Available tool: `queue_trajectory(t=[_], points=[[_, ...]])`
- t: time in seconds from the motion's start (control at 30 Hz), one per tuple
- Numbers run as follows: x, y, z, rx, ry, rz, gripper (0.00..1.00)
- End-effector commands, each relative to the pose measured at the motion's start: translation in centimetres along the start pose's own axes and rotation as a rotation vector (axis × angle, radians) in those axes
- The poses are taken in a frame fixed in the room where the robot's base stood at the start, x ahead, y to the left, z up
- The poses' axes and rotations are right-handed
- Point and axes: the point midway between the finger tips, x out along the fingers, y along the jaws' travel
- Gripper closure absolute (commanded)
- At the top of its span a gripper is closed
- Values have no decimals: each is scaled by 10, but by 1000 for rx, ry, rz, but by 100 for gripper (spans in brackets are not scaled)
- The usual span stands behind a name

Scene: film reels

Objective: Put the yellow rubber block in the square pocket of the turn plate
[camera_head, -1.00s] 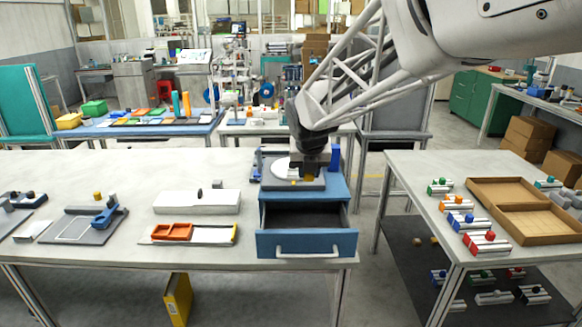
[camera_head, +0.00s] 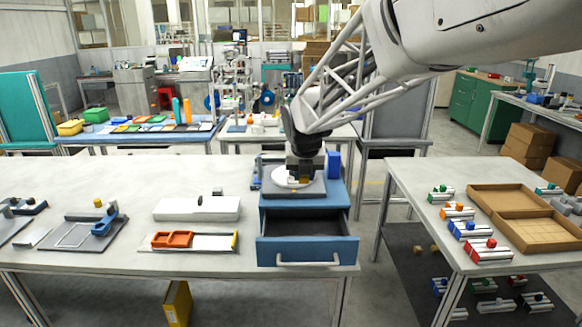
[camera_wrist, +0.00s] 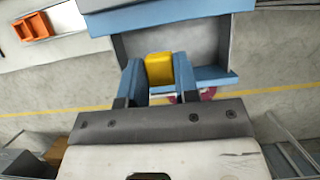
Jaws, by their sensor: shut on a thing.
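The yellow rubber block (camera_wrist: 159,69) is between the two fingers of my gripper (camera_wrist: 160,78) in the wrist view. The gripper is shut on it. In the head view my gripper (camera_head: 302,182) points down over the white turn plate (camera_head: 283,182), on its grey base (camera_head: 278,193) on top of the blue drawer unit. The gripper hides part of the plate, and I cannot make out the square pocket. I cannot tell how far the block is above the plate.
The blue drawer (camera_head: 307,251) is pulled open below the plate. A blue block (camera_head: 333,165) stands at the plate's right. A white box (camera_head: 197,208) and an orange tray (camera_head: 172,240) lie on the table to the left.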

Motion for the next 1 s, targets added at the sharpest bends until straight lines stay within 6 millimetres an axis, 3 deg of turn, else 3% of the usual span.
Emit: queue_trajectory(t=[1.0], points=[[56,23,104,0,0,0,94]])
